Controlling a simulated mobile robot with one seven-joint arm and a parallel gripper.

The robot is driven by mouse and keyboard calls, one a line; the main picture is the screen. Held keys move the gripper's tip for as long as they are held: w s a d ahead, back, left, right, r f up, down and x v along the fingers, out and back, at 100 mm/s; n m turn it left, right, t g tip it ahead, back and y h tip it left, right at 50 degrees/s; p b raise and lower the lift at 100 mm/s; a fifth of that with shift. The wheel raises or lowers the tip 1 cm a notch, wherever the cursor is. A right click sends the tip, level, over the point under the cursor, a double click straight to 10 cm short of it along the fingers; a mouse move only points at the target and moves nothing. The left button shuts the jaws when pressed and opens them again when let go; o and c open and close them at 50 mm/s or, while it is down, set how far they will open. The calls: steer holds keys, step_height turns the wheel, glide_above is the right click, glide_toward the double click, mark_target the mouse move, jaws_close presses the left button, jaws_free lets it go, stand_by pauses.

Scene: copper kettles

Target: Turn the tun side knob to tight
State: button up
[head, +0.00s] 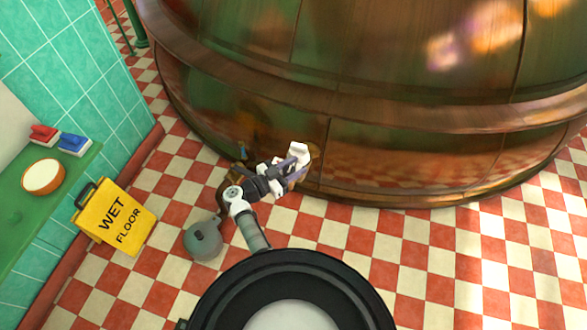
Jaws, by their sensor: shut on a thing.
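The tun (400,158) is a large round copper vessel with a thick band, filling the top and right of the head view. My gripper (294,166) is at the lower left of its curved wall, low down near the floor. Its jaws are shut on the tun side knob, which my gripper and wrist mostly cover. I cannot make out the knob's marks or how far it is turned.
A yellow wet floor sign (114,217) stands at left. A grey round pot-like thing (203,241) is on the floor beside my arm. A green shelf (42,205) at left holds a bowl (43,177) and red and blue items. Checkered floor is free at lower right.

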steer(key=shift+w+r, duration=0.1)
stand_by(0.3)
steer(key=o, duration=1)
steer(key=b+v, duration=0.2)
steer(key=v, duration=1.1)
steer(key=shift+s+a+b, duration=0.25)
steer(key=shift+a+b, duration=0.05)
